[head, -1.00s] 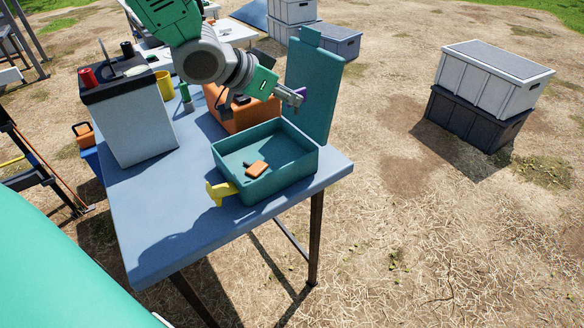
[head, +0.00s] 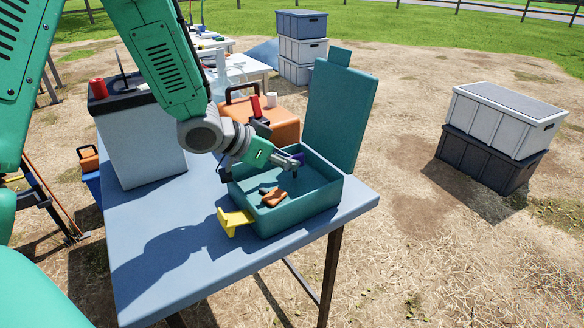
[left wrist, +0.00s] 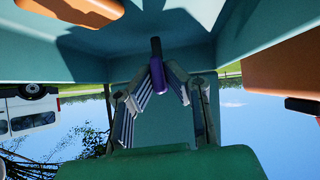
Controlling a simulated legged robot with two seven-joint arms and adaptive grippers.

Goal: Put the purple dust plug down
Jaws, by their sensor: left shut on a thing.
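My left gripper (head: 288,161) is shut on the purple dust plug (head: 299,158). It holds the plug low over the back part of the open teal case (head: 300,220). In the left wrist view the purple plug (left wrist: 180,80) sits between the two fingers, with a dark stem beyond it towards the case. I cannot tell whether the plug touches the case floor. An orange piece (head: 274,198) lies in the case, in front of the gripper. My right gripper is not in view.
The case's raised lid (head: 340,112) stands behind the gripper. A yellow piece (head: 233,220) is at the case's front left corner. An orange toolbox (head: 284,128) is behind the case, and a white cooler (head: 140,145) stands at left. The blue table's front (head: 180,265) is clear.

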